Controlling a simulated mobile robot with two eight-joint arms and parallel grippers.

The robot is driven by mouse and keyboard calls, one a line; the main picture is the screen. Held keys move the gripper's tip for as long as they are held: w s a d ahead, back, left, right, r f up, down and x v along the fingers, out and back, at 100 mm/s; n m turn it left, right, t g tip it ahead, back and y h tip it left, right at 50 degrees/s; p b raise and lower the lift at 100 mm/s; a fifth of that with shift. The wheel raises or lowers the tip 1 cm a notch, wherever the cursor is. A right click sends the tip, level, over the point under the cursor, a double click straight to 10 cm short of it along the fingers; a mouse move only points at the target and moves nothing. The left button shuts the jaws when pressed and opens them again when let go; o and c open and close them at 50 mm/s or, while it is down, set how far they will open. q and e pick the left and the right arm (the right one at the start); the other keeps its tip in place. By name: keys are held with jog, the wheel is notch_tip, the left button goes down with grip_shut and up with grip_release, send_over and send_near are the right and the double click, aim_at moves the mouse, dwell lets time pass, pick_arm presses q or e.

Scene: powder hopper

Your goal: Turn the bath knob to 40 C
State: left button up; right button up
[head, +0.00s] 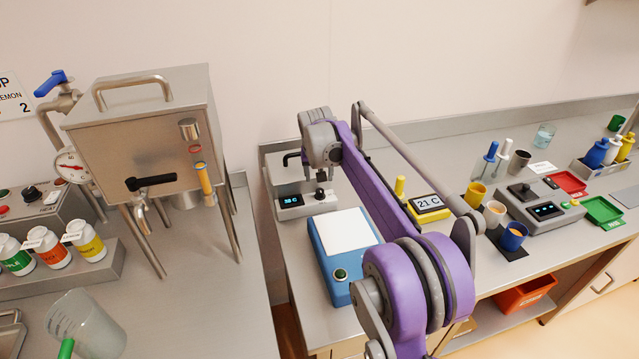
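The bath (283,190) is a grey metal unit against the back wall, with a small dark display (291,200) that seems to read 38 C. Its dark bath knob (320,194) is on the front, right of the display. My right arm, purple and grey, reaches from the bottom of the head view to the bath. My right gripper (320,178) points down at the knob, its tip at or just above it. The fingers are small and partly hidden, so I cannot tell whether they touch or grip it. My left gripper is out of view.
A blue box with a white top (347,236) stands in front of the bath. A yellow-framed display (429,206) reads 21 C, right of my arm. Cups and a grey device (540,208) fill the right counter. A steel hopper (140,130) stands left, across a gap.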

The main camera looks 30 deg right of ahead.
jog(key=shift+v, duration=1.3)
jog(key=s+a+f+n+t+y, duration=0.1)
jog(key=s+a+n, duration=0.1)
jog(key=s+a, duration=0.55)
jog(key=s+a+f+n, duration=0.1)
jog(key=s+a, duration=0.4)
jog(key=s, duration=0.5)
jog(key=s+a+f+n, duration=0.1)
jog(key=s+a+f, duration=0.1)
jog(key=s, duration=0.3)
jog(key=s+a+f+n+y, duration=0.1)
jog(key=s+a+f, duration=0.1)
jog(key=s+f, duration=0.2)
jog(key=s+a+f, duration=0.2)
jog(key=s+f, duration=0.2)
jog(key=s, duration=0.3)
jog(key=shift+s+f+n+t+y, duration=0.1)
jog(key=shift+n+t+y, duration=0.2)
jog(key=shift+n+t, duration=0.1)
